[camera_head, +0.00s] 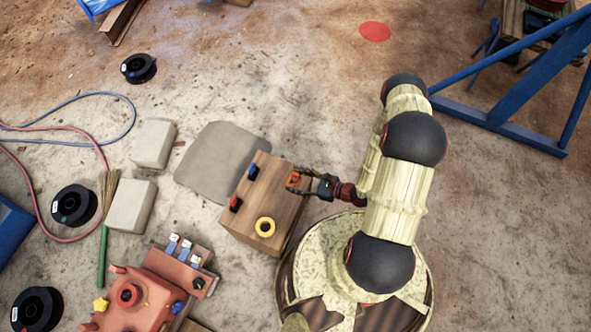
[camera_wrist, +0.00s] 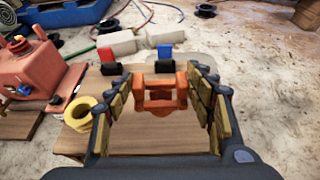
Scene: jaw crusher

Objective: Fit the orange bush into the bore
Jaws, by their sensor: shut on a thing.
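The orange bush (camera_wrist: 160,96) is between the two fingers of my gripper (camera_head: 300,181) and looks like an angular piece with openings through it. It also shows at the fingertips in the head view (camera_head: 292,180), over the right side of the wooden block. My gripper (camera_wrist: 162,88) is shut on it. In the wrist view the bush is above the wood; whether it touches the wood is unclear. The red machine (camera_head: 150,304) stands at lower left in the head view, with a dark round opening (camera_head: 127,294) on top that may be the bore. My gripper is apart from it.
On the wooden block (camera_head: 285,208) are a yellow ring (camera_head: 265,227), a red piece (camera_head: 235,204) and a blue piece (camera_head: 253,172). Pale blocks (camera_head: 131,206), black spools (camera_head: 74,205) and hoses lie left. A blue frame (camera_head: 500,125) stands at upper right.

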